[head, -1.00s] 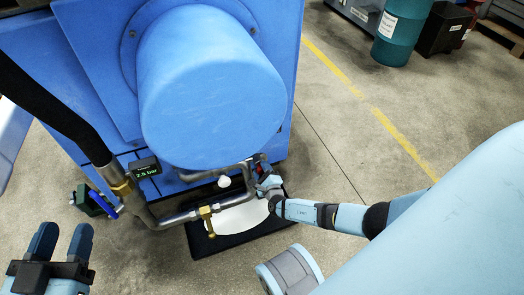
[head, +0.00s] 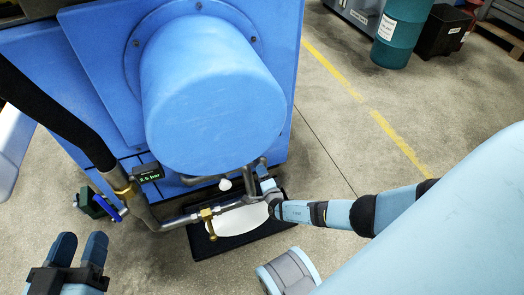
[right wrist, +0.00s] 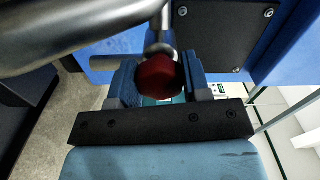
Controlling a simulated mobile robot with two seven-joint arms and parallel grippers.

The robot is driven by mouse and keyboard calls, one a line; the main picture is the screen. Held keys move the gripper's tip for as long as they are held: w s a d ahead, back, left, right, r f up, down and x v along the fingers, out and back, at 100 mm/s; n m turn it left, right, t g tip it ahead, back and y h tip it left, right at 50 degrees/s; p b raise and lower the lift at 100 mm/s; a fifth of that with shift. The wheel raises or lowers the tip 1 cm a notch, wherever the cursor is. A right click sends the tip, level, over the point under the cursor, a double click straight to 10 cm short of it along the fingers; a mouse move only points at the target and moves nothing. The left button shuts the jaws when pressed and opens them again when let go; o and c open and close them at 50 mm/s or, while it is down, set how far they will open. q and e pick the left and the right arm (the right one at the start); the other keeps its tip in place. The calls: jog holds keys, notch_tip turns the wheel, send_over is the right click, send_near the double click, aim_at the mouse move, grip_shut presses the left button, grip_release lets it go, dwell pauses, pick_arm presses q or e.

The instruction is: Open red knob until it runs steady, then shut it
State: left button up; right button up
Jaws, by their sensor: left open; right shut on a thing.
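The red knob (right wrist: 158,77) sits on a short stem between the fingers of my right gripper (right wrist: 160,82) in the right wrist view. That gripper is shut on it. In the head view my right gripper (head: 265,183) is at the pipe end below the blue machine, and the knob is hidden there. A small display (head: 149,172) on the machine seems to read 2.4 bar. A white patch, perhaps liquid, (head: 240,219) lies on a black tray (head: 205,244) under the pipes. My left gripper (head: 79,250) is open and empty at the lower left.
The blue machine (head: 212,95) fills the upper middle. A metal pipe (head: 180,220) with a brass fitting (head: 207,222) runs over the tray. A black hose (head: 60,108) comes down at left. Beside it is a blue lever (head: 107,208).

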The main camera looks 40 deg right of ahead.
pick_arm(q)
jog(key=shift+s+f, duration=0.2)
jog(key=shift+f, duration=0.1)
pick_arm(e)
jog(key=shift+n, duration=0.4)
pick_arm(q)
jog(key=shift+w+r, duration=0.1)
pick_arm(e)
jog(key=o, duration=0.9)
pick_arm(q)
jog(key=shift+w+r, duration=0.1)
jog(key=shift+r, duration=0.05)
jog(key=shift+r, duration=0.15)
pick_arm(e)
jog(key=shift+s, duration=0.1)
jog(key=shift+s+p, duration=0.3)
jog(key=shift+p, duration=0.05)
pick_arm(q)
jog(key=shift+s+d+r+n+t+p, duration=0.1)
jog(key=shift+s+r+n+t+p, duration=0.2)
jog(key=shift+r+p, duration=0.4)
jog(key=shift+s+d+r+n+g+p, duration=0.15)
jog(key=shift+r+n+p, duration=0.25)
jog(key=shift+p, duration=0.4)
jog(key=shift+s+r+n+t+p, duration=0.2)
jog(key=shift+r+n+t+p, duration=0.1)
jog(key=shift+r+p, duration=0.4)
pick_arm(e)
jog(key=shift+v, duration=6.55)
